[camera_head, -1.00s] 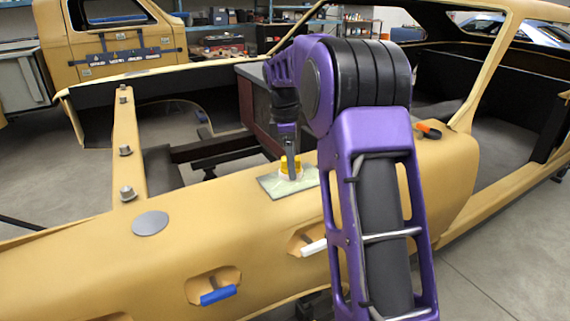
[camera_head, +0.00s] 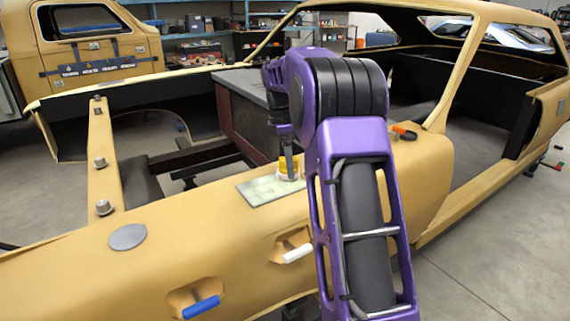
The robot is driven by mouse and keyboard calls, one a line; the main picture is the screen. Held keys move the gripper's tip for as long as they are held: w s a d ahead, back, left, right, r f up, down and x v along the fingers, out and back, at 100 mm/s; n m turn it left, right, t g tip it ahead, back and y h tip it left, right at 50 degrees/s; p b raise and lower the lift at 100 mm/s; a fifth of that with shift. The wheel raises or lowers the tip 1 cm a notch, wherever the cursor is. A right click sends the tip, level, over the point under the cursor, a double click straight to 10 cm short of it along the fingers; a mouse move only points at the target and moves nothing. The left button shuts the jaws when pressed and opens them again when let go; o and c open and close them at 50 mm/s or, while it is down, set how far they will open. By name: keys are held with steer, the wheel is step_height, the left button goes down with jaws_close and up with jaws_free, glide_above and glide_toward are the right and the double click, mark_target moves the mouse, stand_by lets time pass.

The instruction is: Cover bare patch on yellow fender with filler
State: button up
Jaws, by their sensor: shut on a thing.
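The tan-yellow fender (camera_head: 75,270) runs across the foreground. A grey oval bare patch (camera_head: 128,236) shows on its top at the left. To the right, a flat pale greenish board (camera_head: 258,191) lies on the fender. My gripper (camera_head: 288,163) is over the board's right end, shut on a small white tub with a yellow top (camera_head: 289,176). The fingers partly hide the tub. I cannot tell whether its base touches the board. A blue-handled tool (camera_head: 201,307) and a white-handled tool (camera_head: 298,253) sit in recesses in the fender's side.
An orange-and-black object (camera_head: 404,133) lies on the body behind my arm. Several metal knobs or bolts (camera_head: 104,207) stand on the yellow strip at the left. The fender top between patch and board is clear. My purple arm hides part of the fender.

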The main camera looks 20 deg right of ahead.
steer(key=shift+w+d+f, duration=0.1)
steer(key=shift+w+d, duration=0.05)
steer(key=shift+d, duration=0.5)
steer(key=shift+w+d+f, duration=0.1)
steer(key=shift+d, duration=0.5)
steer(key=shift+a, duration=0.15)
steer(key=shift+s+a+r, duration=0.1)
steer(key=shift+s+a, duration=0.45)
steer(key=shift+a, duration=2.2)
steer(key=shift+s+a+f, duration=0.1)
steer(key=shift+s+a, duration=0.45)
steer(key=shift+a, duration=2.15)
steer(key=shift+s+a+r, duration=0.1)
steer(key=shift+s+a, duration=0.45)
steer(key=shift+a, duration=2.2)
steer(key=shift+r, duration=0.15)
steer(key=shift+r, duration=2.9)
